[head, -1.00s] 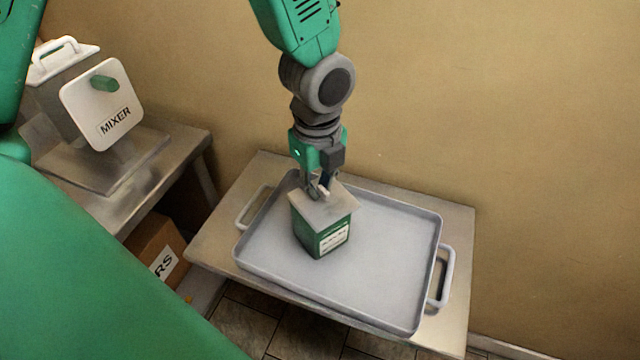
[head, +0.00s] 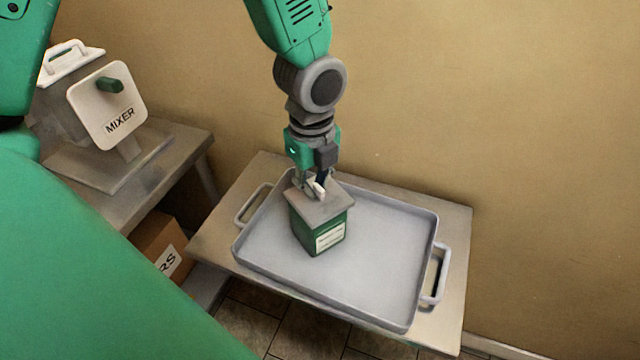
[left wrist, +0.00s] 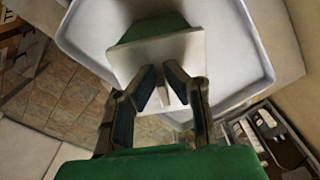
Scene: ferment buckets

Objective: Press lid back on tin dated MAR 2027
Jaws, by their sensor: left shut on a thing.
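A green tin (head: 304,233) with a white label stands upright on the grey tray (head: 385,270). The print on the label is too small to read. A flat, pale square lid (head: 335,201) lies over the tin's top; I cannot tell whether it is pressed fully down. My left gripper (head: 317,189) points down from above and is shut on the lid's small upright tab. In the left wrist view, the fingers (left wrist: 163,90) are around the tab, with the lid (left wrist: 128,62) below them and the green tin (left wrist: 152,27) showing past its edge. My right gripper is not in view.
The tray has raised rims and a handle at each end, and rests on a small table (head: 452,290) against the wall. The tray is bare right of the tin. A mixer (head: 110,105) stands on a bench at left, with a cardboard box (head: 160,245) below.

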